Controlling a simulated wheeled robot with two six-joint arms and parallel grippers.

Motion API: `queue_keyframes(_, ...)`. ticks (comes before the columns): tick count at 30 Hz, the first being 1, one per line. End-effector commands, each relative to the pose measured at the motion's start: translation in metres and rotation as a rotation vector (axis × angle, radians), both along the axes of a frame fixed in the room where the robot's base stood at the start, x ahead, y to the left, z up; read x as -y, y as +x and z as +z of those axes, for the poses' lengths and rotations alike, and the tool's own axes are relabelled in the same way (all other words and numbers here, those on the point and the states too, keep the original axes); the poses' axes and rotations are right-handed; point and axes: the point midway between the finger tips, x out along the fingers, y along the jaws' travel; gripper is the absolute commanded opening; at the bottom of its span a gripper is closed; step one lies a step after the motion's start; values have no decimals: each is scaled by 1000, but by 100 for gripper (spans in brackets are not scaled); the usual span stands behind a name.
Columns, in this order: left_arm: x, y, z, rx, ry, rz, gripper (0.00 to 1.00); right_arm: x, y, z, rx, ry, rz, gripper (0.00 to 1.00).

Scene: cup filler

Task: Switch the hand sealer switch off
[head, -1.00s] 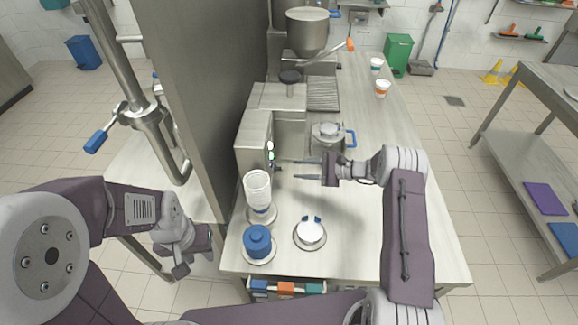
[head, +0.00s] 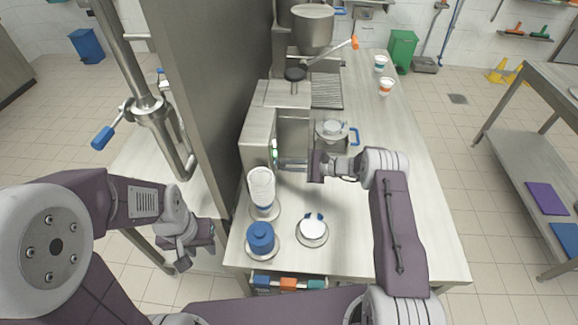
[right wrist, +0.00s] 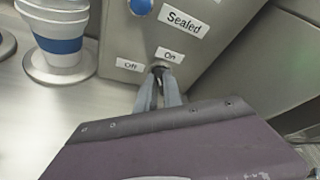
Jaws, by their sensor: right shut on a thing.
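The hand sealer (head: 258,138) is a grey metal machine on the counter beside the tall steel panel. In the right wrist view its front (right wrist: 150,35) carries a "Sealed" label, a blue round part (right wrist: 141,6) and a switch (right wrist: 160,68) between the "Off" and "On" labels. My right gripper (head: 281,164) reaches the machine's front from the right. In the right wrist view its fingers (right wrist: 159,78) are closed together on the switch, which they mostly hide; its position is unclear. My left gripper (head: 183,262) hangs low at the left, away from the sealer, and its jaws are unclear.
Stacked white cups (head: 261,188) stand in front of the sealer, near a blue stack (head: 260,237) and a white-topped round holder (head: 313,229). A lidded pot (head: 333,131) stands behind my right gripper. The counter's right side (head: 425,210) is partly free.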

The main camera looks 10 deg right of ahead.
Motion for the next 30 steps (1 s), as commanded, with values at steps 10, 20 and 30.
queue_keyframes(10,0,0,-21,0,0,0,34,0,-3,-7,155,-30,0,0)
queue_keyframes(20,0,0,-59,0,0,0,34,-1,-5,-12,396,-79,0,0)
queue_keyframes(30,0,0,-87,0,0,0,34,-1,-7,-13,558,-112,1,0)
